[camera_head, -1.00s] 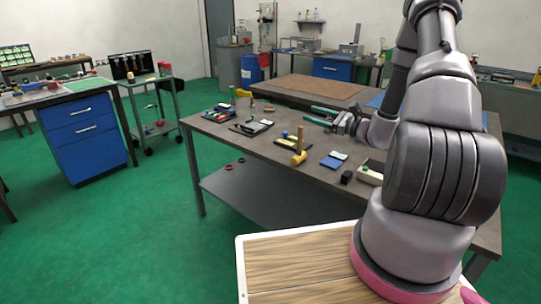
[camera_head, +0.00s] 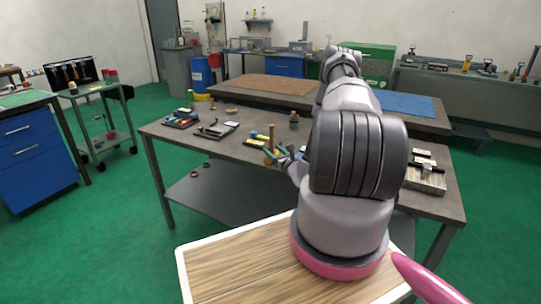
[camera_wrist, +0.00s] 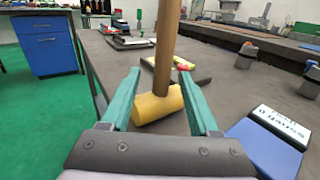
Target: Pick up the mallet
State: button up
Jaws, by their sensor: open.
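The mallet has a yellow head (camera_wrist: 158,106) lying on the workbench and a brown wooden handle (camera_wrist: 166,48) standing up from it. In the wrist view my gripper (camera_wrist: 160,75) is open, with one teal finger on each side of the mallet; no finger is seen closed on it. In the head view the mallet's handle (camera_head: 272,131) shows just beyond my gripper (camera_head: 277,154), and its head is partly hidden by the fingers.
The workbench (camera_head: 232,150) carries dark trays of small items (camera_head: 181,118) at left. A blue-and-white box (camera_wrist: 270,138) lies right of the gripper in the wrist view. Several dark-based items (camera_wrist: 246,55) stand farther back at right.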

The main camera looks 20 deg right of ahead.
jog(key=w, duration=0.5)
jog(key=shift+w+r, duration=0.15)
jog(key=shift+r, duration=0.2)
grip_shut()
dwell(1.1)
